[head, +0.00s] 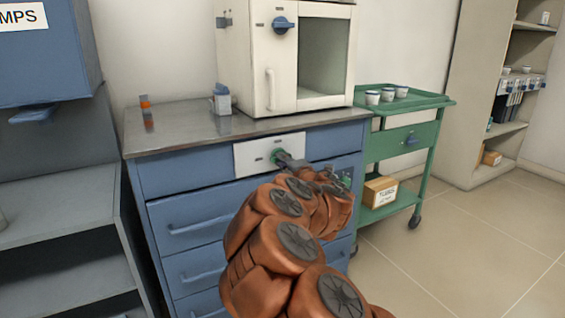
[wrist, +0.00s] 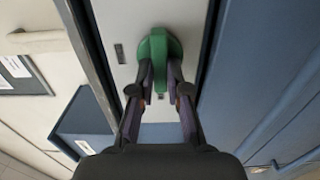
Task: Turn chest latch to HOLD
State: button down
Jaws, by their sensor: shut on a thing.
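The chest latch is a green round knob with a raised grip bar (head: 276,155), set on a white panel (head: 246,160) at the top front of the blue drawer chest (head: 180,178). It also shows in the wrist view (wrist: 158,48), where its bar runs up and down the picture. My gripper (wrist: 160,78) is shut on the bar, one finger on each side. In the head view my gripper (head: 288,161) reaches the panel from the front right and partly covers the latch. Small dark marks on the panel are too small to read.
A cream furnace (head: 259,65) with a blue knob stands on the chest's metal top. A green cart (head: 424,135) with cups stands right. Floor is open at right.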

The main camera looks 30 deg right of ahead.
jog(key=c, duration=1.1)
grip_release()
jog(key=shift+c, duration=0.2)
jog(key=s, duration=0.7)
jog(key=shift+s+a, duration=0.2)
jog(key=shift+a, duration=0.15)
